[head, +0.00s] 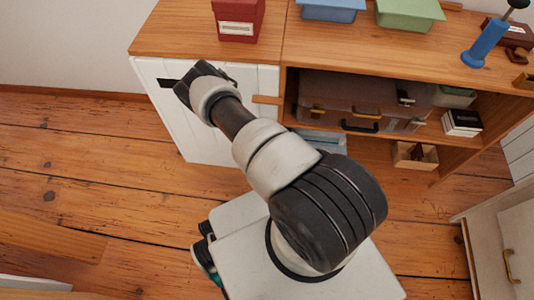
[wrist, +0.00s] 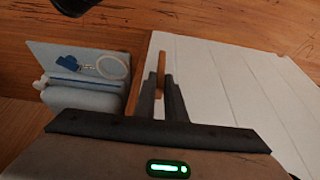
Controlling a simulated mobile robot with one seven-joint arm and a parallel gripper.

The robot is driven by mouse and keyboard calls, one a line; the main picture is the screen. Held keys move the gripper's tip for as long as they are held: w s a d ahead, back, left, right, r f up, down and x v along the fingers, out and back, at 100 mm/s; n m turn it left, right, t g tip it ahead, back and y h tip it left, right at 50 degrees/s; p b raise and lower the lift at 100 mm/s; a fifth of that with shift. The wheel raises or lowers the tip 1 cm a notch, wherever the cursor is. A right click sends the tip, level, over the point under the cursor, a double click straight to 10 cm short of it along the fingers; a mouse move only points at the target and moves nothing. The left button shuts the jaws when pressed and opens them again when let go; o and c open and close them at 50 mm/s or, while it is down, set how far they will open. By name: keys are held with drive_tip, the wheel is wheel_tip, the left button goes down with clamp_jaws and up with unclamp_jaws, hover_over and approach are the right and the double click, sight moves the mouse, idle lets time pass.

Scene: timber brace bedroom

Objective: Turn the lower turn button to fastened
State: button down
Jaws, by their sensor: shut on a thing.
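The lower turn button (wrist: 161,63), a small wooden strip, shows between my fingertips in the wrist view. It stands close to the edge of the white door (wrist: 222,85), with its length roughly along that edge. My gripper (wrist: 160,86) is shut on it. In the head view my gripper (head: 205,84) is in front of the white door (head: 205,132), and I cannot make out the lower button there; my arm covers part of the door. Another wooden turn button (head: 267,99) lies sideways at the door's upper right edge.
The open shelf right of the door holds a brown case (head: 350,100) and small boxes. A red box (head: 237,18) stands on top. The floor at left is mostly clear.

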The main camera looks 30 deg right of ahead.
drive_tip(key=shift+w+a+f+n+g+h, duration=0.25)
drive_tip(key=shift+a+g+h, duration=0.2)
drive_tip(key=shift+g+h, duration=0.5)
drive_tip(key=shift+w+a+f+n+g+h, duration=0.25)
drive_tip(key=shift+a+n+g+h, duration=0.2)
drive_tip(key=shift+h, duration=0.95)
drive_tip(key=shift+w+a+f+n+g+h, duration=0.2)
drive_tip(key=shift+w+a+g+h, duration=0.2)
drive_tip(key=shift+g+h, duration=0.6)
drive_tip(key=shift+r+h, duration=0.1)
drive_tip(key=shift+h, duration=0.15)
drive_tip(key=c, duration=1.8)
unclamp_jaws()
